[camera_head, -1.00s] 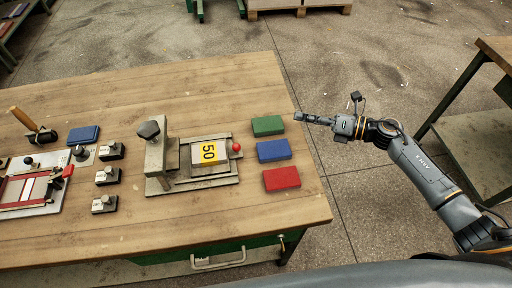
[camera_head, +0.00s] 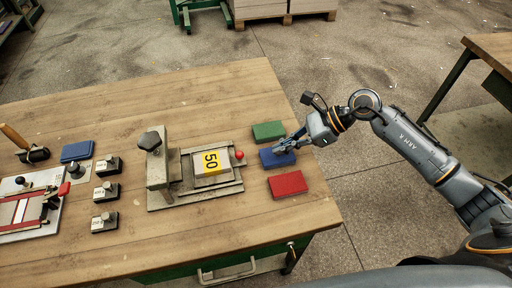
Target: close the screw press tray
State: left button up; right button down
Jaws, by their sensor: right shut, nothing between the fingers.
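The screw press (camera_head: 153,168) stands on the wooden workbench, with a dark knob on top of its upright at the left. Its tray (camera_head: 229,188) extends to the right of the upright and carries a block labelled "50" (camera_head: 211,162). A red ball knob (camera_head: 239,155) is at the tray's right end. My right gripper (camera_head: 281,148) is shut and empty, over the blue block to the right of the red knob, apart from the knob. Whether it touches the blue block I cannot tell. My left gripper is not in view.
A green block (camera_head: 268,131), a blue block (camera_head: 277,158) and a red block (camera_head: 287,184) lie in a column right of the press. Small weights (camera_head: 106,192) and a red-framed fixture (camera_head: 30,208) are at the left. The bench front (camera_head: 190,240) is clear.

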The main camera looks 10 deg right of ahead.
aim_at(203, 165)
jog(key=x, duration=0.3)
jog(key=shift+a+f+p, duration=0.1)
jog(key=shift+a+p, duration=0.3)
jog(key=shift+a, duration=0.05)
jog(key=shift+w+a+r+p, duration=0.15)
jog(key=shift+a+p, duration=0.15)
jog(key=shift+a, duration=0.3)
jog(key=shift+w+a+r+p, duration=0.15)
jog(key=shift+a+p, duration=0.15)
jog(key=shift+a, duration=0.25)
jog(key=shift+w+a, duration=0.1)
jog(key=shift+a, duration=0.45)
jog(key=shift+a, duration=0.15)
jog(key=a+b, duration=0.1)
jog(key=a, duration=1.1)
jog(key=shift+b, duration=0.3)
